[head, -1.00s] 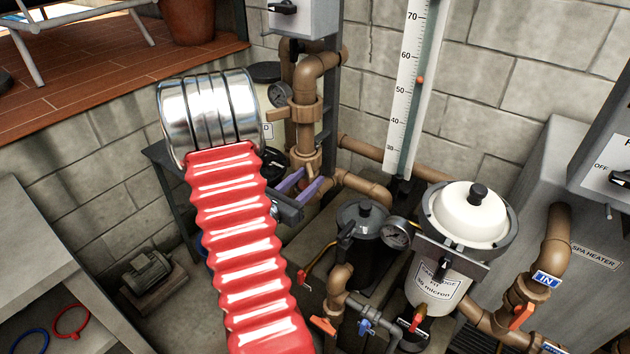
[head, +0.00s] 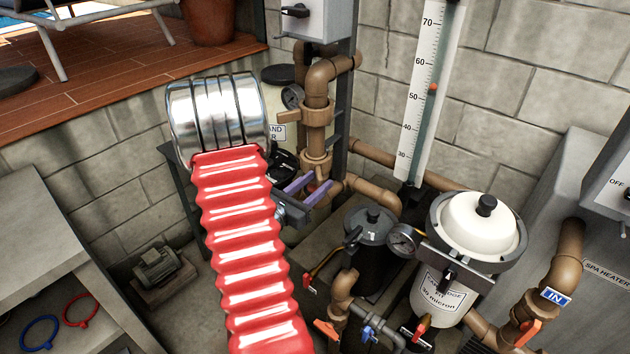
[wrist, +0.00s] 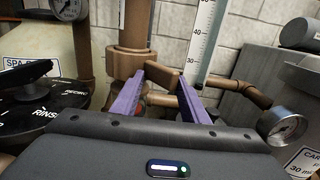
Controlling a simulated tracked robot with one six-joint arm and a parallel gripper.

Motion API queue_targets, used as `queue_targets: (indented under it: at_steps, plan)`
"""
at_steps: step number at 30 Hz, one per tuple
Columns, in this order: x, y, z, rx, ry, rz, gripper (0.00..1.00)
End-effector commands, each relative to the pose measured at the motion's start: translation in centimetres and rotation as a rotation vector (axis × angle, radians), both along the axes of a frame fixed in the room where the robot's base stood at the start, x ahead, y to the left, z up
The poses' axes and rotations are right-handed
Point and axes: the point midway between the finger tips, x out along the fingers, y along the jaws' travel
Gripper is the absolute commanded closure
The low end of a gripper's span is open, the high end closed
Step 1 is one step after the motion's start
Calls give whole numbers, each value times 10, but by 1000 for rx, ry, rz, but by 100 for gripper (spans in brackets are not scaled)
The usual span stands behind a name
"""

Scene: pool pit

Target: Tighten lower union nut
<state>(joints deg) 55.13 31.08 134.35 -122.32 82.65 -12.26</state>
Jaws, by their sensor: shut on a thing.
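The lower union nut (head: 316,164) is a brown collar low on the vertical brown pipe. In the wrist view the collar (wrist: 128,64) has a brown lug that reaches right between the purple fingertips. My gripper (head: 311,183) is just below and in front of the collar in the head view. In the wrist view my gripper (wrist: 161,76) is shut on that lug, one finger on each side. The lug's far end and its contact with the fingers are partly hidden. A similar upper union nut (head: 317,113) sits higher on the same pipe.
A pressure gauge (head: 293,97) stands beside the pipe. The black valve head (wrist: 45,110) is close on the left in the wrist view. A brown pipe (head: 373,192), black strainer pot (head: 370,232) and white cartridge filter (head: 476,222) stand to the right.

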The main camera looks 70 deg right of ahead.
Motion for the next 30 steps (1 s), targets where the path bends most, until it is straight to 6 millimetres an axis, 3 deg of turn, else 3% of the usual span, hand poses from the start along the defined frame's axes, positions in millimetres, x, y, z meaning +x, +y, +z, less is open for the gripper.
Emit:
queue_targets:
  at_steps: [1, 11, 30]
  plan:
    - [-13, -3, -7, 18, -4, -32, 70]
    - [-8, 9, -7, 19, -2, -31, 70]
    - [31, 82, -3, 2, 2, -8, 70]
